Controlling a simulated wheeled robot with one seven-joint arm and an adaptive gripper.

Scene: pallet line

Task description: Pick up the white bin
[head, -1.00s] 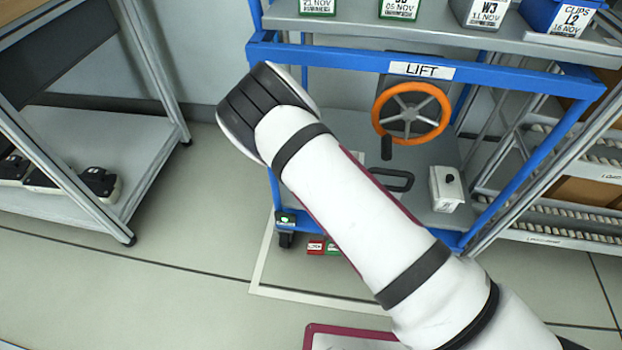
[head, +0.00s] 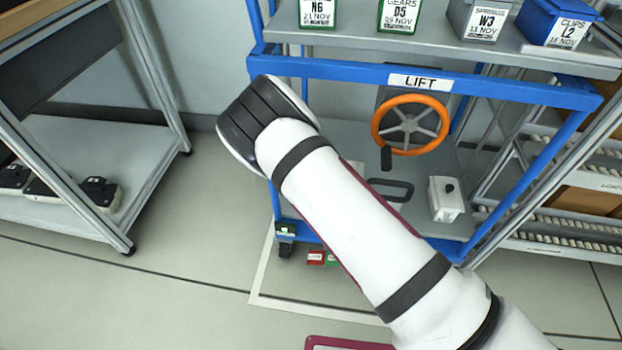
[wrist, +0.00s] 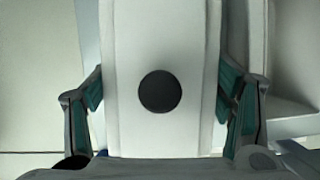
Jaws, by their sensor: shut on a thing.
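The white bin (wrist: 160,40) fills the middle of the wrist view as a pale, upright panel with a round black spot. My gripper (wrist: 161,88) has one finger with teal pads on each side of it and is shut on it. The bin's far side and bottom are out of sight. In the head view my white arm reaches up from the lower right to a dark joint; my gripper and the held bin do not show there.
A blue lift frame (head: 430,83) carries an orange handwheel (head: 442,135) and a white box with a black knob (head: 446,205). Labelled bins, including a blue bin (head: 556,22), stand on the grey shelf (head: 400,43) above. A grey rack (head: 90,150) stands left. Open floor (head: 150,270) lies front left.

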